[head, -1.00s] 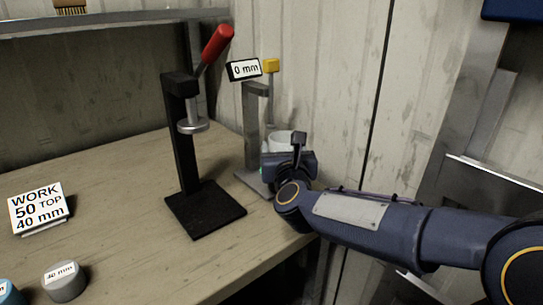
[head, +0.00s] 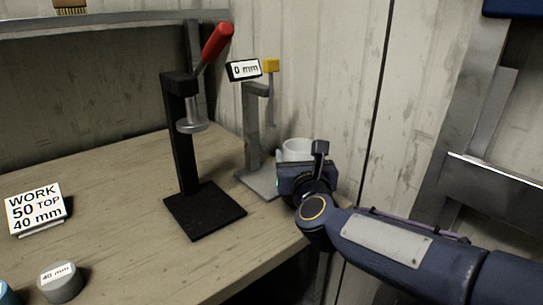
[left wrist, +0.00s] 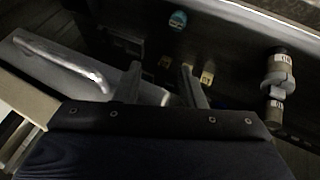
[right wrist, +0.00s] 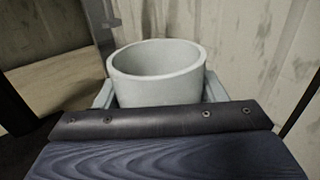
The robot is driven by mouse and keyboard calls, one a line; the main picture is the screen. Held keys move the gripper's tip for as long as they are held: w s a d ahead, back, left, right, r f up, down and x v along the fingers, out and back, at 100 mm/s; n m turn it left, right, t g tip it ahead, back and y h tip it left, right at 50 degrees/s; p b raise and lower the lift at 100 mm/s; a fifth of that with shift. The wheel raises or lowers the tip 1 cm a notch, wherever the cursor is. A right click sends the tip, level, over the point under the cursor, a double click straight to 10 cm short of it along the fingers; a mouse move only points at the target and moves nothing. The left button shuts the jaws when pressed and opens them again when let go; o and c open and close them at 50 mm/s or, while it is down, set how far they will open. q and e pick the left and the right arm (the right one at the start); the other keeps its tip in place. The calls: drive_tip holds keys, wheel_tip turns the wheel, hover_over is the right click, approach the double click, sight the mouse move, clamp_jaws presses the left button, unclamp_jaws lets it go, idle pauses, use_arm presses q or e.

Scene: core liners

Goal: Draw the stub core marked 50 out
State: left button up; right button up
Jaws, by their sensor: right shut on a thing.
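My right gripper (head: 300,166) is shut on a pale grey, open-topped hollow cylinder (head: 297,148) at the bench's right end. In the right wrist view the cylinder (right wrist: 160,80) stands upright between the two fingers, its inside looking empty. No mark shows on its visible side. A grey stub (head: 61,281) at the lower left of the head view reads 40 mm, with a blue piece (head: 6,293) cut off beside it. I cannot make out a core marked 50. My left gripper (left wrist: 162,80) shows only in the left wrist view, fingers apart and empty.
A black press (head: 185,140) with a red handle stands mid-bench. A gauge stand (head: 252,135) reading 0 mm is just left of my right gripper. A sign (head: 36,208) reads WORK 50 TOP 40 mm. The left wrist view shows a labelled cylinder (left wrist: 275,72) at right.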

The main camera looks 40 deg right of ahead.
drive_tip(key=shift+s+d+r, duration=0.1)
drive_tip(key=shift+s, duration=1.3)
drive_tip(key=shift+s+d, duration=0.1)
drive_tip(key=shift+s, duration=1.3)
drive_tip(key=shift+r, duration=0.1)
wheel_tip(320, 180, up, 5)
drive_tip(key=p, duration=0.4)
